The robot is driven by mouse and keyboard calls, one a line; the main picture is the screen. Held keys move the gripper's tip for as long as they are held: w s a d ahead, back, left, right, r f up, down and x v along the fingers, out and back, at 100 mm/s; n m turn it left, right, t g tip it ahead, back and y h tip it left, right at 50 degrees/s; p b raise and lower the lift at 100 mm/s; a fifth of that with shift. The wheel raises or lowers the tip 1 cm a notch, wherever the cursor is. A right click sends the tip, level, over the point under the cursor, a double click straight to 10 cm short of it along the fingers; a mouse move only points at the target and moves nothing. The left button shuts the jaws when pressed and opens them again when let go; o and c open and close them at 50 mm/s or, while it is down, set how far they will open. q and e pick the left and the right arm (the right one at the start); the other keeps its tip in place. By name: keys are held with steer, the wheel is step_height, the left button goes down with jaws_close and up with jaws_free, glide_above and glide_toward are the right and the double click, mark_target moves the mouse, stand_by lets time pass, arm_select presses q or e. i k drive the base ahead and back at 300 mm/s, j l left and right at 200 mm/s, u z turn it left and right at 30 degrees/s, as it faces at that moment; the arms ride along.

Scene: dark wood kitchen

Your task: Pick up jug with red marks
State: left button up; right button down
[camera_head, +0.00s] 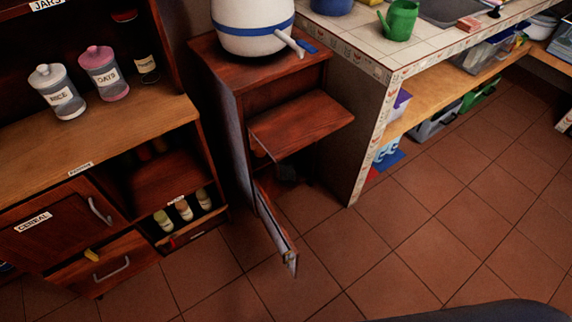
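I cannot make out a jug with red marks in the head view. A large white vessel (252,28) with a blue band and a spout stands on a small dark wood cabinet (225,62). A green jug-like can (400,20) stands on the tiled counter (345,38), with no red marks showing. Neither of my grippers is in view.
The small cabinet's door (275,235) hangs open over the tiled floor (390,235). A rice jar (57,92) and a pink-lidded oats jar (103,73) stand on the left sideboard (60,140). Bins (435,122) sit under the counter. The middle and right floor is clear.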

mark_target(284, 170)
steer(key=i+l, duration=0.15)
steer(key=l, duration=0.2)
steer(key=i+l+u, duration=0.1)
steer(key=l, duration=0.3)
steer(key=i+l, duration=0.1)
steer(key=l, duration=0.25)
steer(key=i+l+u, duration=0.15)
steer(key=l, duration=0.25)
steer(key=i+l, duration=0.1)
steer(key=l, duration=0.3)
